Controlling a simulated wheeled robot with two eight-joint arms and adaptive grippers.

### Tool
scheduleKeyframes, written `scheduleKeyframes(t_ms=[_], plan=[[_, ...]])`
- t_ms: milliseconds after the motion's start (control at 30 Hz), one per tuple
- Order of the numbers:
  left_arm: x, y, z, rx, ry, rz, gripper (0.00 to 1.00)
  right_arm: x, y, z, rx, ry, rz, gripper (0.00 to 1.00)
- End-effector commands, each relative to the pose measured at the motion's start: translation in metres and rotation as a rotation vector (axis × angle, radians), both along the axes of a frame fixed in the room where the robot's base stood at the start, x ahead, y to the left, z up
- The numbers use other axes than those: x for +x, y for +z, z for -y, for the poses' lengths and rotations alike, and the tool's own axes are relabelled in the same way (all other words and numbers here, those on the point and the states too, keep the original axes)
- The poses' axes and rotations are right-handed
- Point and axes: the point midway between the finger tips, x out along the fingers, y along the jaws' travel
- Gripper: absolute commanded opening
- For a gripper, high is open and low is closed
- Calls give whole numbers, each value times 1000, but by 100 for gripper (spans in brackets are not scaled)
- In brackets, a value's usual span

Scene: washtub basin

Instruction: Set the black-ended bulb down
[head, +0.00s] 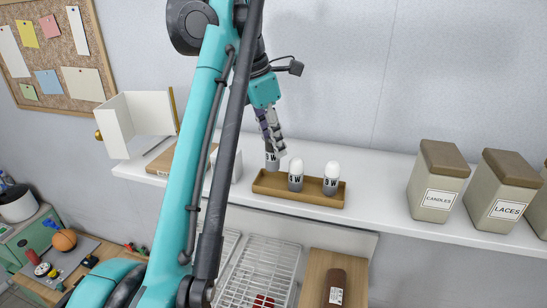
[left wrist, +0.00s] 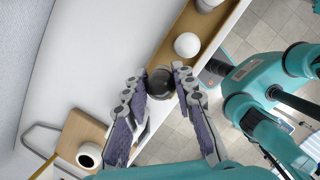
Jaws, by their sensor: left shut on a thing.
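My left gripper (head: 276,148) is shut on the black-ended bulb (head: 272,160), whose grey body carries a label. In the left wrist view its round black end (left wrist: 160,84) shows between the fingertips (left wrist: 160,72). The bulb is roughly upright at the left end of the brown tray (head: 318,203); I cannot tell whether it touches the tray. Two white-ended bulbs stand upright in the tray, one in the middle (head: 295,174) and one at the right (head: 331,178). The nearer one also shows in the left wrist view (left wrist: 187,45). My right gripper is not in view.
The tray sits on a white shelf (head: 385,212). A candles canister (head: 437,182) and a laces canister (head: 497,190) stand to the right. A white open box (head: 140,125) stands left. A wire rack (head: 262,272) lies below.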

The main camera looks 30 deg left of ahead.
Motion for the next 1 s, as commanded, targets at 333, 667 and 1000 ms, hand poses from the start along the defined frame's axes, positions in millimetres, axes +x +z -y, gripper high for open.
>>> scheduleKeyframes(t_ms=[333, 667, 1000], plan=[[1, -37, -3, 0, 0, 0, 0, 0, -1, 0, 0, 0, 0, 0], [2, -43, -3, 0, 0, 0, 0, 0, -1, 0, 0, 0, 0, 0], [1, -46, -3, 0, 0, 0, 47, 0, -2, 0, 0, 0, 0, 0]])
